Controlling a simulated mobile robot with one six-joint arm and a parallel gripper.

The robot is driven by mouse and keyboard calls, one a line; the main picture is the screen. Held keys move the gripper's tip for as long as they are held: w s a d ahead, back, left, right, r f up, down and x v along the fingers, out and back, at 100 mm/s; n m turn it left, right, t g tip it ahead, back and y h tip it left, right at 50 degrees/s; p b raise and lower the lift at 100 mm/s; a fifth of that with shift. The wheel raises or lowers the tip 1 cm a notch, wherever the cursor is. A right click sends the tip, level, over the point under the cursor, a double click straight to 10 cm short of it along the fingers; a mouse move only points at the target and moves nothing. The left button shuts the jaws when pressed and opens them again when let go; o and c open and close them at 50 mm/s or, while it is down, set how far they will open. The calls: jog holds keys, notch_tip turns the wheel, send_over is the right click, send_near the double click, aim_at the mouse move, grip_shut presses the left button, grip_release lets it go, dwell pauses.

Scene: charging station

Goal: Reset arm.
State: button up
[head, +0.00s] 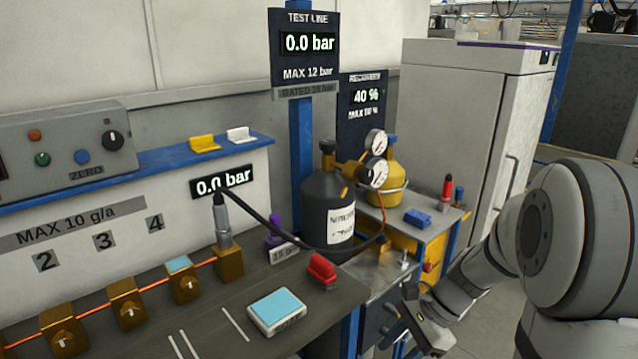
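My arm comes in from the right edge, with a large pale grey joint in the foreground. Its slimmer links bend down to the left. My gripper (404,322) is low in the picture, right of the bench's front corner and in front of the grey cabinet below the cylinders. It appears tilted downward to the left. Its dark fingers blend with the dark background, so their opening is unclear. I see no object held in it.
The bench (215,333) carries brass blocks (127,303), a light-blue-topped device (277,311) and a red clip-like object (321,268). A black cylinder (327,192) and yellow cylinder (382,172) stand behind. Open floor (492,338) shows beneath my arm.

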jog(key=s+r+n+t+h+p, duration=0.4)
jog(key=s+r+n+h, duration=0.3)
jog(key=r+n, duration=0.5)
jog(key=shift+s+d+n, duration=0.3)
jog(key=shift+s+n, duration=0.9)
jog(key=shift+n, duration=0.2)
